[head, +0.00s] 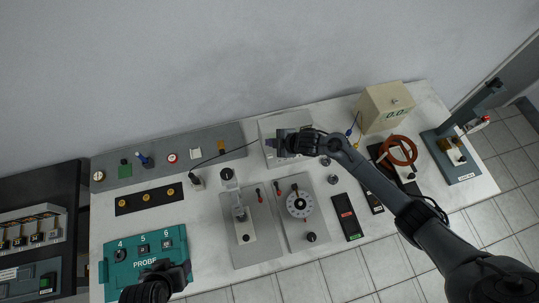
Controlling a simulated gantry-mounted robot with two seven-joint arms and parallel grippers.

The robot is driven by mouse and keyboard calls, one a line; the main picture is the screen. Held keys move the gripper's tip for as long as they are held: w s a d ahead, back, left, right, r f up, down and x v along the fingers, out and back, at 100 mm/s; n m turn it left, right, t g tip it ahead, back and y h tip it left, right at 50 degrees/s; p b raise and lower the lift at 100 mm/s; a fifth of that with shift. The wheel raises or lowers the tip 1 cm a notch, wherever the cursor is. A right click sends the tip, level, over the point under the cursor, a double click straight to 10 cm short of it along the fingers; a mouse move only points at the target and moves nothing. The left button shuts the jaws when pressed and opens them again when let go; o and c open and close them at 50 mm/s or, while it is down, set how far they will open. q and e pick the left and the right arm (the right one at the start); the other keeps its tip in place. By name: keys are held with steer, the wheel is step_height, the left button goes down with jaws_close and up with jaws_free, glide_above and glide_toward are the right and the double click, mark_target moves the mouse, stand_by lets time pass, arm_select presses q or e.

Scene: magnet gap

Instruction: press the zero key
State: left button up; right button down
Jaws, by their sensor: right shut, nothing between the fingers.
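My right gripper (281,146) is shut and empty. It is over a pale grey box (268,126) at the back middle of the bench and hides part of its front and top. I cannot tell whether it touches the box. No key marked zero can be made out; it may be hidden or too small. A beige box (384,107) with a green display reading about 0.0 stands at the back right. My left gripper (186,268) is at the lower left, over the teal panel (120,262) with 4, 5, 6 and PROBE on it; its fingers are unclear.
A grey plate with a dial (298,204) and a plate with an upright post (240,207) are mid-bench. A copper-coloured coil (398,151) and a stand (452,155) are at right. A grey strip (199,150) with small parts runs along the back left. Thin cables cross the bench.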

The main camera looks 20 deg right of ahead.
steer(key=b, duration=0.6)
glide_above(272, 157)
step_height(272, 157, down, 6)
steer(key=shift+a+f, duration=0.1)
steer(key=shift+f, duration=0.05)
step_height(272, 157, down, 2)
steer(key=shift+b, duration=0.7)
steer(key=shift+f, duration=0.15)
stand_by(0.6)
steer(key=shift+f+b, duration=0.35)
steer(key=shift+f, duration=0.1)
steer(key=shift+f, duration=0.2)
stand_by(0.8)
